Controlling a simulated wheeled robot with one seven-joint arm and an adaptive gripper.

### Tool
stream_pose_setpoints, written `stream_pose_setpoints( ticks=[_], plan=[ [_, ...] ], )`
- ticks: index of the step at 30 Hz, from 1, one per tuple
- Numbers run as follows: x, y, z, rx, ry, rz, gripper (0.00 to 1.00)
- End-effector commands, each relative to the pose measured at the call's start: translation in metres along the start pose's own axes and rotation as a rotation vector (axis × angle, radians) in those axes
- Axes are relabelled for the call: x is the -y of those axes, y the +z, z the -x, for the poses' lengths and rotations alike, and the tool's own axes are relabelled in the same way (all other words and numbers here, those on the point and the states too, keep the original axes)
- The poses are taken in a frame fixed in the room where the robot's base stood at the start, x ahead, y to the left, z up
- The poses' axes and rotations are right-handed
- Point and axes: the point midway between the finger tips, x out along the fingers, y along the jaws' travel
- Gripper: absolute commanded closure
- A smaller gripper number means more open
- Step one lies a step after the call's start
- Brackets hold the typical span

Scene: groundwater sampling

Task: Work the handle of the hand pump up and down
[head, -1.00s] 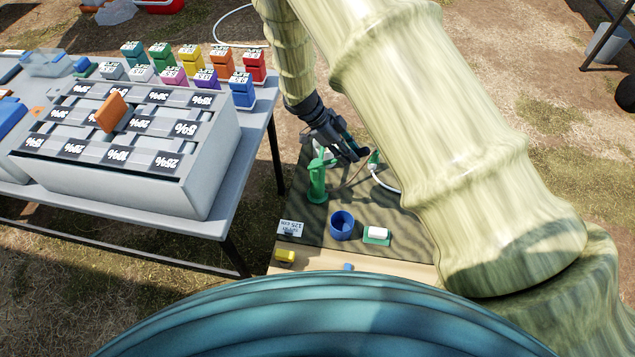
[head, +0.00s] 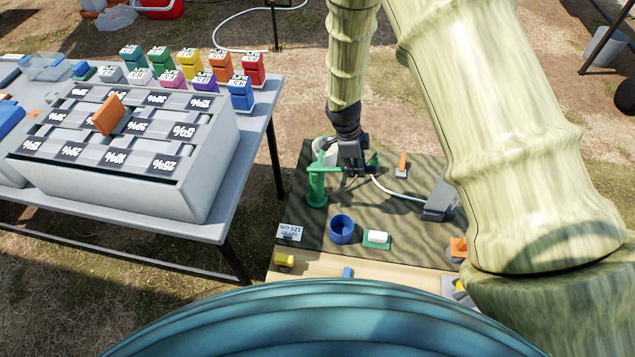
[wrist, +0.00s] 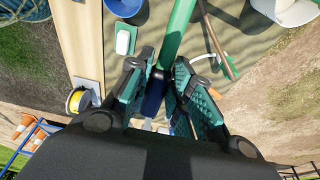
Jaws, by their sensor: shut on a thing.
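The green hand pump (head: 316,185) stands upright on the dark mat, left of my gripper (head: 358,170) in the head view. In the wrist view, the pump's green handle (wrist: 178,35) runs down from the top edge between my two teal-padded fingers. My gripper (wrist: 160,88) is shut on the handle near its dark blue end (wrist: 153,95). In the head view, my fingers and wrist hide much of the handle, so its exact tilt is hard to tell.
A blue cup (head: 341,229) and a white block on a green tray (head: 376,246) stand in front of the pump. A white bucket (head: 322,150) is behind it. A white hose (head: 398,194) crosses the mat. A grey table (head: 262,115) with a rack stands at left.

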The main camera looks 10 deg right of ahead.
Motion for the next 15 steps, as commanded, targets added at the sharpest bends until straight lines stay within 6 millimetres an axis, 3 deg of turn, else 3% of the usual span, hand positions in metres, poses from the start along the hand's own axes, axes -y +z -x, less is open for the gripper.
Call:
stream_pose_setpoints(
  ticks=[15],
  plan=[
    [0.000,-0.009,-0.027,0.200,0.002,-0.003,0.96]
  ],
)
